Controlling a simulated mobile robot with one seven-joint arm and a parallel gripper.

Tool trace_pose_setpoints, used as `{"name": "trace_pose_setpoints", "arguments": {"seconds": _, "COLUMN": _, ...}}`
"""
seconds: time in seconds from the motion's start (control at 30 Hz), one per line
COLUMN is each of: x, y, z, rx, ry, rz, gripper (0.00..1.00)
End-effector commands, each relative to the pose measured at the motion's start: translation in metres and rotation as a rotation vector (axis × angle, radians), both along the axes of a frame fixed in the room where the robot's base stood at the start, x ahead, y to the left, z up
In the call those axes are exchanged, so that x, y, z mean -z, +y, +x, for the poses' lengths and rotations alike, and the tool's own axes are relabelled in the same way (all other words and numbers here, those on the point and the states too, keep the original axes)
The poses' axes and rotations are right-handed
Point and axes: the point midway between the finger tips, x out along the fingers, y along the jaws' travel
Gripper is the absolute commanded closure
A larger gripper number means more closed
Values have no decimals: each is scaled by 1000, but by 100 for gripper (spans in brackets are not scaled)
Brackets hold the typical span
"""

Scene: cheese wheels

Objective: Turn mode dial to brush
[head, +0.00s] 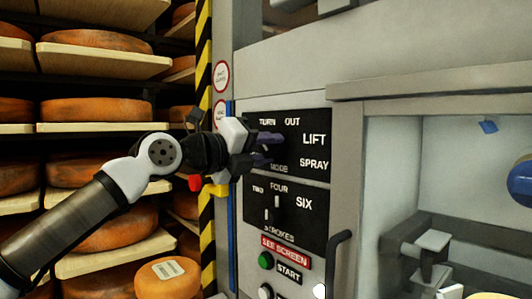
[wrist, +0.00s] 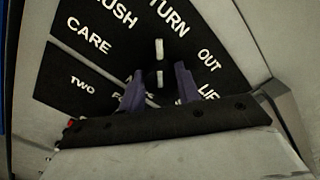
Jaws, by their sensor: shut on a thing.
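The mode dial (wrist: 158,74) shows in the wrist view as a dark knob with a white mark, on a black panel with white labels. The mark appears to point up in that view, toward the space between the partly cut-off "RUSH" label (wrist: 115,14) and the "TURN" label (wrist: 172,16). My gripper (wrist: 159,83) has its purple fingers on either side of the dial, shut on it. In the head view my gripper (head: 266,148) is at the upper panel (head: 305,128) and hides the dial and the left-hand labels.
A strokes dial (head: 268,213) sits on the lower panel below my gripper. A green start button (head: 265,260) and a dark handle (head: 336,260) are lower down. A red knob (head: 195,183) is close under my wrist. Cheese shelves (head: 100,127) stand at the left.

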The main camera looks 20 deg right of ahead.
Motion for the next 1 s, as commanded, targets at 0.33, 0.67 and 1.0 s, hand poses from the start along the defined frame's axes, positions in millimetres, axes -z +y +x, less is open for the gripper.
{"name": "trace_pose_setpoints", "arguments": {"seconds": 0.33, "x": 1, "y": 0, "z": 0, "rx": -1, "ry": 244, "rz": -86, "gripper": 90}}
{"name": "trace_pose_setpoints", "arguments": {"seconds": 0.67, "x": 2, "y": 0, "z": 0, "rx": 1, "ry": 355, "rz": -126, "gripper": 90}}
{"name": "trace_pose_setpoints", "arguments": {"seconds": 1.0, "x": 2, "y": 0, "z": 0, "rx": 1, "ry": 374, "rz": -132, "gripper": 90}}
